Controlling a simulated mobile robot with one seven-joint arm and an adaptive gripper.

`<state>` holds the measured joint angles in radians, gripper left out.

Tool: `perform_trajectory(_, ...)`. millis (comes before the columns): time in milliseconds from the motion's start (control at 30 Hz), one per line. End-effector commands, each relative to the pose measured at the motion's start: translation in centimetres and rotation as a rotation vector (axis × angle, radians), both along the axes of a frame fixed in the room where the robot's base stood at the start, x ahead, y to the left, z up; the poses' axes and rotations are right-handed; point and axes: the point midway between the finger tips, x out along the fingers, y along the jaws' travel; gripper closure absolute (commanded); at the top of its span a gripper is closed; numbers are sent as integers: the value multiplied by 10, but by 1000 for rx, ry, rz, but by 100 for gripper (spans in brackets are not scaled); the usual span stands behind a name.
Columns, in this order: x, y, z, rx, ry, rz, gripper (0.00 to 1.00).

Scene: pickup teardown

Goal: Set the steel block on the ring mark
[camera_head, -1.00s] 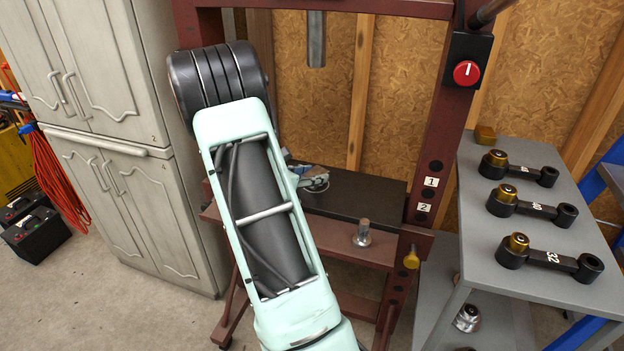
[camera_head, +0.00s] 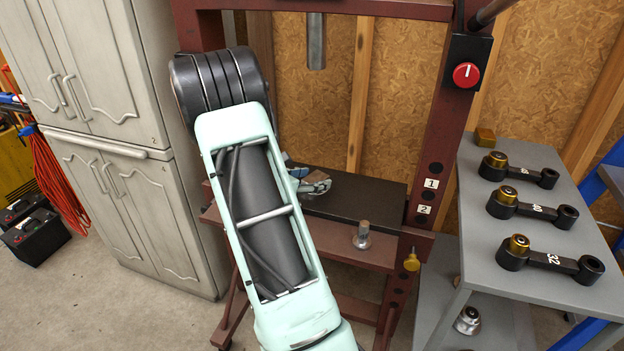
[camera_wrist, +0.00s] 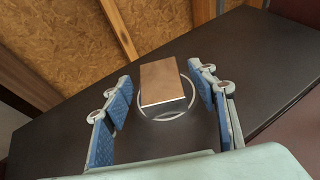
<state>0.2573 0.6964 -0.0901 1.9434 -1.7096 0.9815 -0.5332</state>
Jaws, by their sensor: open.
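The steel block (camera_wrist: 163,84) stands on the dark press table (camera_wrist: 250,70) in the wrist view. The pale ring mark (camera_wrist: 165,118) shows around the block's base, its near arc clear and its far side hidden by the block. My gripper (camera_wrist: 160,95) is open, with one blue finger pad on each side of the block and a gap to each. In the head view my gripper (camera_head: 310,183) is small at the dark table's surface, partly behind my arm. The block cannot be made out there.
A red press frame (camera_head: 440,130) surrounds the dark table, with a steel ram (camera_head: 316,40) above. A metal pin (camera_head: 362,235) stands on the front beam. A grey cart (camera_head: 545,265) with several numbered links is at the right. A cabinet (camera_head: 100,130) stands at the left.

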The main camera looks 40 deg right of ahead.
Motion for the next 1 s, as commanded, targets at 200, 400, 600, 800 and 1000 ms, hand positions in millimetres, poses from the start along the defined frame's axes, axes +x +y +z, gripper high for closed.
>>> perform_trajectory(200,-1,39,18,0,-1,6,47)
perform_trajectory(400,-5,79,34,1,0,6,47)
perform_trajectory(600,-8,103,44,0,-1,2,47)
perform_trajectory(800,-9,110,46,0,1,1,47)
perform_trajectory(1000,-9,110,46,0,1,1,47)
